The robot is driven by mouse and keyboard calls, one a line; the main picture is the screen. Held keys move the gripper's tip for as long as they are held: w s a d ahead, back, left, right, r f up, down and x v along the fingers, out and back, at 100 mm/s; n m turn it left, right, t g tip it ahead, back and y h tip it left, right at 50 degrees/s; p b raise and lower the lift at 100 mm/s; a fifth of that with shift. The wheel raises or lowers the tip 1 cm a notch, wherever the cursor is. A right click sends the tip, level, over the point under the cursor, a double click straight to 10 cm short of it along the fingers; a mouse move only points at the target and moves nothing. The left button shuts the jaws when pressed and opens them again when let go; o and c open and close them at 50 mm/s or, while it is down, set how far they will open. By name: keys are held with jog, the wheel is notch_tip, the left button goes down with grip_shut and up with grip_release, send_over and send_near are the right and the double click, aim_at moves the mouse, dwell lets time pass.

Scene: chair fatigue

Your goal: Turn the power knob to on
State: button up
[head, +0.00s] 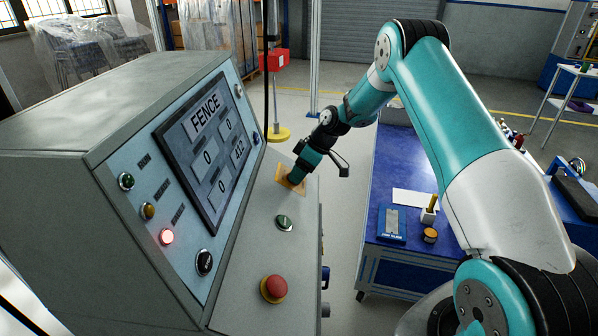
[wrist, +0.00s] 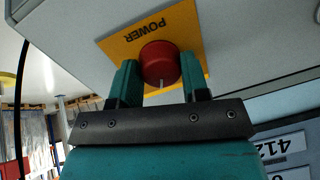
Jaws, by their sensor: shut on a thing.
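The red power knob (wrist: 159,64) sits on a yellow plate (wrist: 122,45) marked POWER, upside down in the wrist view. A white line on the knob points towards my gripper's palm. My gripper (wrist: 160,72) has one finger on each side of the knob and is shut on it. In the head view my gripper (head: 297,180) reaches down to the yellow plate (head: 288,184) at the far end of the console's sloped panel. The knob is hidden there behind my gripper.
The grey console (head: 120,110) has a FENCE display (head: 212,145), a lit red lamp (head: 166,237), a green button (head: 284,223) and a red mushroom button (head: 273,288). A blue workbench (head: 380,215) with small items stands to the right, below my arm.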

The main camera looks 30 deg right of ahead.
jog(key=shift+m, duration=0.5)
jog(key=o, duration=0.9)
jog(key=b+v, duration=0.1)
jog(key=v, duration=1.6)
jog(key=shift+d+r, duration=0.1)
jog(key=shift+d, duration=0.15)
